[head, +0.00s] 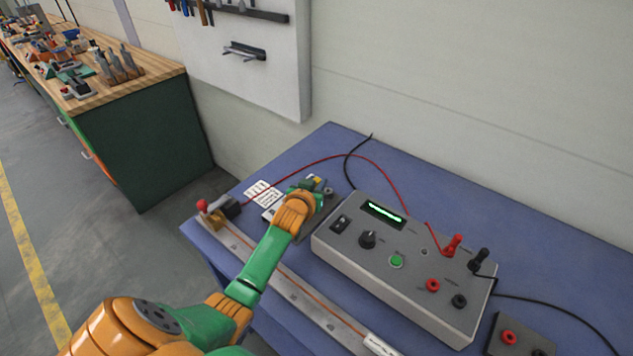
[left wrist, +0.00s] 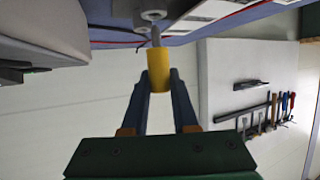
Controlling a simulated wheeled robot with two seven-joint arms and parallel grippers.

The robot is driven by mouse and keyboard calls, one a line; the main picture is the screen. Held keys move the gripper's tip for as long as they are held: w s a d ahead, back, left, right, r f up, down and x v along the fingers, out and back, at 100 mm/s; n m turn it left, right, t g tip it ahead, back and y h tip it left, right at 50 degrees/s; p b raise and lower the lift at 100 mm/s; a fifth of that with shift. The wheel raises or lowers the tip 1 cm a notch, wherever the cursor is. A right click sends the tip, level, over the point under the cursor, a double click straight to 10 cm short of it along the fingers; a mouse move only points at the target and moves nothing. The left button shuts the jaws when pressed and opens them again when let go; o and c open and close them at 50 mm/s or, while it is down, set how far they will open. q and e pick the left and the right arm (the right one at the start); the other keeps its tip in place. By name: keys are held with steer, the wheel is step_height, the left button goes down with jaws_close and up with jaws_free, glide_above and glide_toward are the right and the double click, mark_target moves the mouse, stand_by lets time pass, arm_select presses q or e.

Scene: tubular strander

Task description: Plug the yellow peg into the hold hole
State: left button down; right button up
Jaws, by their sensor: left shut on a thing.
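My left gripper (head: 318,186) is over the small grey plate with labels (head: 275,212), left of the grey control box. In the left wrist view the left gripper (left wrist: 160,85) is shut on the yellow peg (left wrist: 158,70). The peg's grey metal tip points toward a light grey ring (left wrist: 153,15), with another ring-shaped part (left wrist: 142,29) close by. I cannot tell which ring is the hold hole or whether the tip touches one. My right gripper is not in view.
The grey control box (head: 395,262) with knobs and red and black plugs stands right of my arm. Red and black cables (head: 370,160) cross the blue table (head: 445,190). A long metal rail (head: 292,293) lies along the front edge. The table's back right is mostly clear.

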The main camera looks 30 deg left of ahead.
arm_select(q)
steer(key=shift+f, duration=0.2)
steer(key=shift+f+b, duration=0.3)
steer(key=shift+b, duration=0.15)
steer(key=shift+f+b, duration=0.95)
steer(key=shift+f, duration=0.2)
steer(key=c, duration=0.6)
jaws_free()
